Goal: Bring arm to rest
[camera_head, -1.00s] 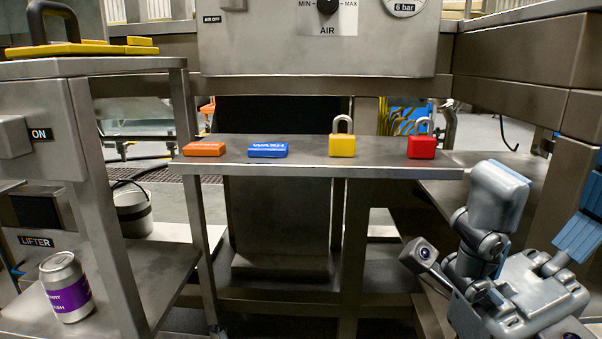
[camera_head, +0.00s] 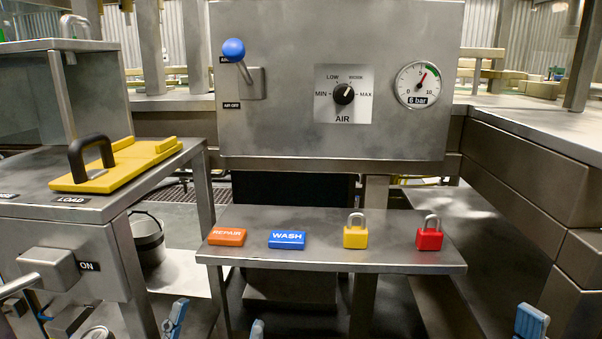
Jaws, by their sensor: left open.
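My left gripper (camera_head: 216,322) shows at the bottom edge, left of centre. Its two blue fingertips stand well apart, with nothing seen between them. The rest of it is cut off by the frame. One blue fingertip part of my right gripper (camera_head: 530,321) shows at the bottom right; whether it is open is hidden. Both are below and in front of the small steel shelf (camera_head: 345,256).
The shelf holds an orange REPAIR block (camera_head: 227,237), a blue WASH block (camera_head: 287,240), a yellow padlock (camera_head: 355,233) and a red padlock (camera_head: 429,234). The air panel (camera_head: 290,140) stands behind. A yellow handled plate (camera_head: 118,165) lies on the left bench. A can top (camera_head: 97,333) shows lower left.

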